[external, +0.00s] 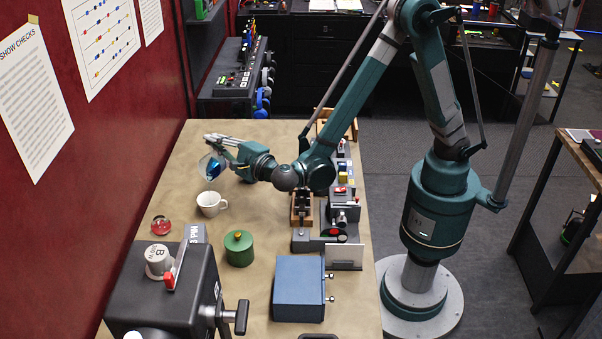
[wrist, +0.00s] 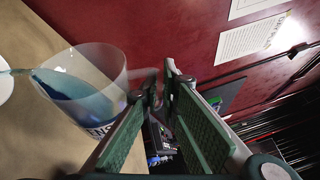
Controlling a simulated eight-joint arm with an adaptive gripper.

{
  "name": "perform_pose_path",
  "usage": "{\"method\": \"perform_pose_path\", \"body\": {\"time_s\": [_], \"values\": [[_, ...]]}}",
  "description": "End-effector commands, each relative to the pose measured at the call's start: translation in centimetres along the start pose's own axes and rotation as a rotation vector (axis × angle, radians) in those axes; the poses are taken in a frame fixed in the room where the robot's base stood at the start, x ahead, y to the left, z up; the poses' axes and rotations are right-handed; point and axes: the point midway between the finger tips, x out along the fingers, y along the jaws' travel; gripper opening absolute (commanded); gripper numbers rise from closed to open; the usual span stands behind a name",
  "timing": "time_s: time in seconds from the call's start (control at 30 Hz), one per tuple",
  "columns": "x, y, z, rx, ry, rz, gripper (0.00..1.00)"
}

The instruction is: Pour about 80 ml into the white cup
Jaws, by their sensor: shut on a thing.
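The white cup (external: 208,203) stands upright on the tan table, its handle to the right. A sliver of it shows at the left edge of the wrist view (wrist: 4,85). My gripper (external: 222,147) is shut on a clear beaker (external: 211,167) with blue liquid in it, held above the cup. In the wrist view the beaker (wrist: 103,62) is tilted toward the left, and a thin blue stream (wrist: 18,71) leaves its lip toward the cup. My fingertips (wrist: 158,88) are at the beaker's right side. The liquid level inside the cup is hidden.
A red domed button (external: 161,225) and a green lidded pot (external: 239,248) are near the cup. Small devices line the right edge. The table left of the cup is clear.

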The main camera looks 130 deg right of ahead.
Motion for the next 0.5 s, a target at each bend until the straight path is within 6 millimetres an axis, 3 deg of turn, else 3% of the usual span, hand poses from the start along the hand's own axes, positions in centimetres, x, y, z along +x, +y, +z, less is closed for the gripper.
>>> {"method": "perform_pose_path", "body": {"time_s": [0.5], "values": [[-0.23, -0.03, 0.59, -0.026, -0.006, -0.011, 0.0]]}}
